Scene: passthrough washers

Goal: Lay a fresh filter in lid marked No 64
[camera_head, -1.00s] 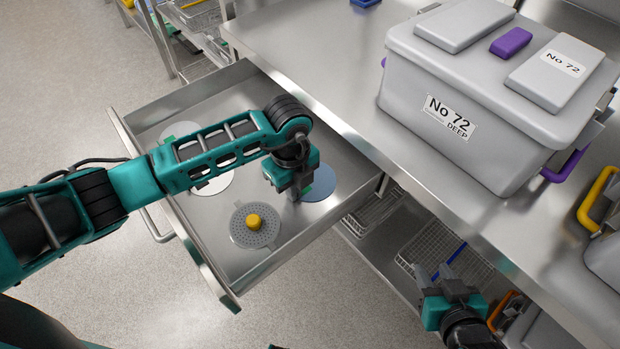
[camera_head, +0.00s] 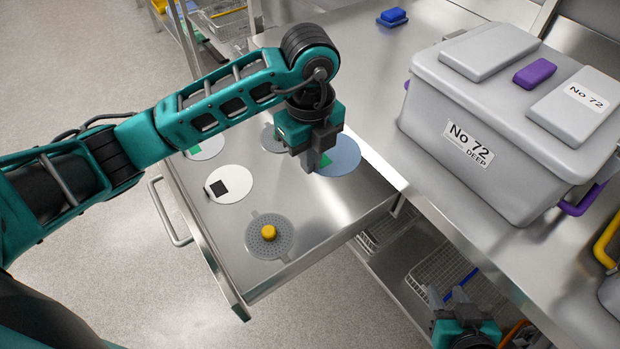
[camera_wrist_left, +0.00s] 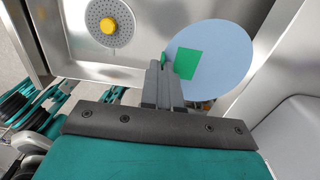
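A blue round filter (camera_head: 345,158) with a green square hangs at my left gripper (camera_head: 309,168), over the right side of the open drawer (camera_head: 225,270). The left fingers are close together at its green tab and appear shut on it. The left wrist view shows the blue filter (camera_wrist_left: 225,60) just beyond the left fingertips (camera_wrist_left: 162,72), overlapping the drawer's edge. White discs lie in the drawer, one with a black square (camera_head: 235,180), one with a green square (camera_head: 207,149). My right gripper (camera_head: 458,298) is low at the bottom right, empty, fingers apart. No label reading No 64 is visible.
A closed grey box (camera_head: 500,120) marked No 72 DEEP stands on the steel counter (camera_head: 385,75). A perforated disc with a yellow knob (camera_head: 269,232) lies at the drawer's front. A blue block (camera_head: 393,16) is at the back. Wire baskets (camera_head: 440,272) sit below the counter.

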